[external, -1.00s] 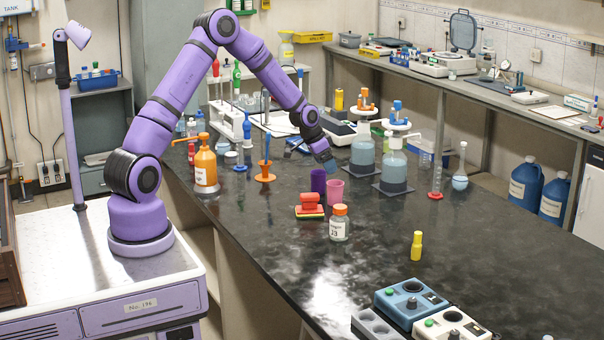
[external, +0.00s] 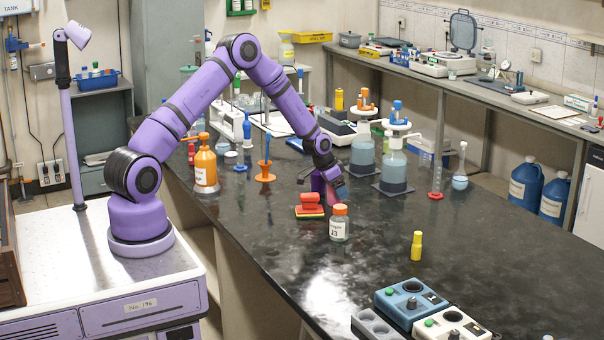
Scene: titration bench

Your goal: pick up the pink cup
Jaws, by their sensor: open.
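The pink cup (external: 334,194) stands on the dark bench top, mostly hidden by my gripper, with only a small pink part showing. My gripper (external: 335,197) points down at the cup, its fingers low around or just in front of it; I cannot tell which. The jaws are open. A purple cup (external: 317,182) stands right beside it on the left, partly covered by my gripper.
A red and yellow block-like object (external: 309,206) and an orange-capped jar (external: 339,225) stand close in front. Glass vessels with blue-grey liquid (external: 393,170) stand behind on the right. A yellow bottle (external: 416,246) is to the front right, with clear bench around it.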

